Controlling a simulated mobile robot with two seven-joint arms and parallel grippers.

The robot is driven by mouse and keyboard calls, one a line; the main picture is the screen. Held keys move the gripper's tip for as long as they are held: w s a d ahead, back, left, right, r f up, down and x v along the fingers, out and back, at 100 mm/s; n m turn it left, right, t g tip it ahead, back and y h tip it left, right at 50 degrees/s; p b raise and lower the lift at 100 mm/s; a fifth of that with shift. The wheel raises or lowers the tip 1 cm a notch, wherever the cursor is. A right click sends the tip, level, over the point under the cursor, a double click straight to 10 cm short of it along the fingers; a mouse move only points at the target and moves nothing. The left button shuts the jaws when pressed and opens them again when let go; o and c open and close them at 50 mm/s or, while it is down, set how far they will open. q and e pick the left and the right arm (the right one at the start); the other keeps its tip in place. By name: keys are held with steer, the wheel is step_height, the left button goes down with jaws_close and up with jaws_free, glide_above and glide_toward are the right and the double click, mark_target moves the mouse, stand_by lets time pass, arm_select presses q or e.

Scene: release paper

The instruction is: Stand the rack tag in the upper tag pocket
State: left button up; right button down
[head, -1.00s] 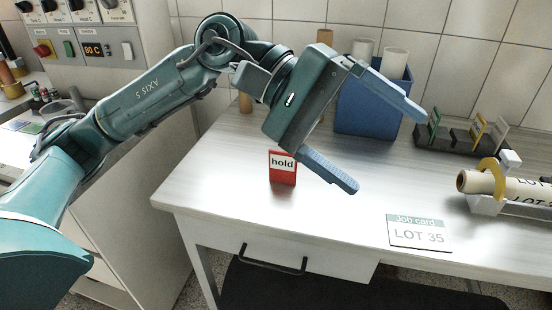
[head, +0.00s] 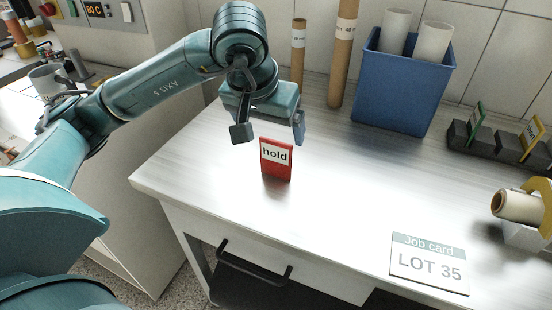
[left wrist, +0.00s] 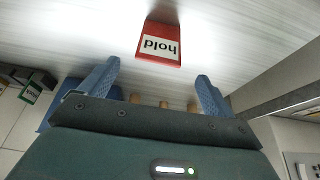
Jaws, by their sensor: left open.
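A red tag marked "hold" (head: 276,172) stands upright on the white table near its left end. My left gripper (head: 270,131) points down just above and behind it in the head view, open, with nothing between its fingers. In the left wrist view the red tag (left wrist: 160,50) lies ahead of the open fingers (left wrist: 158,70), apart from them. A black slotted rack (head: 457,134) at the right holds a green tag (head: 476,117) and a yellow tag (head: 531,140). I cannot tell which slot is the upper pocket. My right gripper is out of view.
A blue bin (head: 398,95) with paper rolls and two brown tubes (head: 343,55) stand at the back. A paper roll (head: 518,206) on a holder is at the right edge. A job card (head: 430,262) lies at the front right. The middle of the table is clear.

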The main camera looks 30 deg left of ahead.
mark_target(275, 142)
arm_select(q)
steer(key=x, duration=0.6)
steer(key=shift+d+f, duration=0.1)
steer(key=shift+f, duration=0.3)
steer(key=c, duration=1.1)
steer(key=shift+r, duration=0.15)
